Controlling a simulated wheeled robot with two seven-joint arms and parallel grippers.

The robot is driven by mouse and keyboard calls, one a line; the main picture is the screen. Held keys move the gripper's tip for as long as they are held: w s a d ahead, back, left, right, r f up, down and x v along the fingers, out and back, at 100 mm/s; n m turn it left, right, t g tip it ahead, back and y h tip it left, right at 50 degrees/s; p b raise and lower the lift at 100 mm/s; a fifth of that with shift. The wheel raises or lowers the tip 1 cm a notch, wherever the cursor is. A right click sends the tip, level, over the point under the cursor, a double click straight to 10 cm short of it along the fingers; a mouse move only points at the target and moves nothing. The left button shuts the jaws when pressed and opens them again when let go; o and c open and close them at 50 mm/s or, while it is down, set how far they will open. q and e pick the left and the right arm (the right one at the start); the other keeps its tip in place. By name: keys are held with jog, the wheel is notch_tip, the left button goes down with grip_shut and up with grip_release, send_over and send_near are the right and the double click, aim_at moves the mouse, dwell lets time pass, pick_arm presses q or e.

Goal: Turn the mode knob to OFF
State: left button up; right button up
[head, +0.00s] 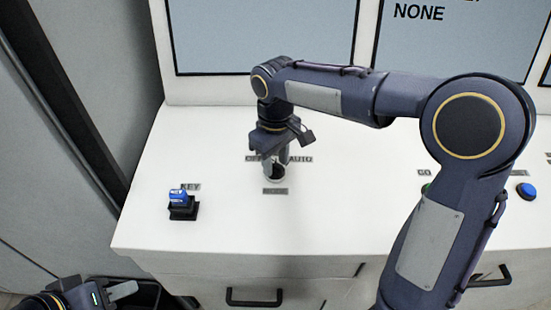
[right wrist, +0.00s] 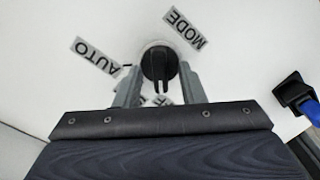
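The mode knob (right wrist: 158,62) is black on a white round base, between the MODE label (right wrist: 187,28) and the partly covered labels below it. The AUTO label (right wrist: 97,55) lies to its left in the right wrist view. My right gripper (right wrist: 160,90) is open, with its two grey fingers apart on either side of the knob's handle; I cannot tell whether they touch it. In the head view my right gripper (head: 275,160) covers most of the knob and part of the OFF label (head: 254,159). My left gripper (head: 122,290) is low at the left, partly seen.
A blue button (head: 526,190) is at the right, and a green button (head: 426,188) is mostly hidden behind my right arm. Screens stand behind the white console (head: 225,225).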

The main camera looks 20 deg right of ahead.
aim_at(275, 164)
notch_tip(275, 164, up, 8)
jog(key=shift+f, duration=0.25)
jog(key=shift+r, duration=0.2)
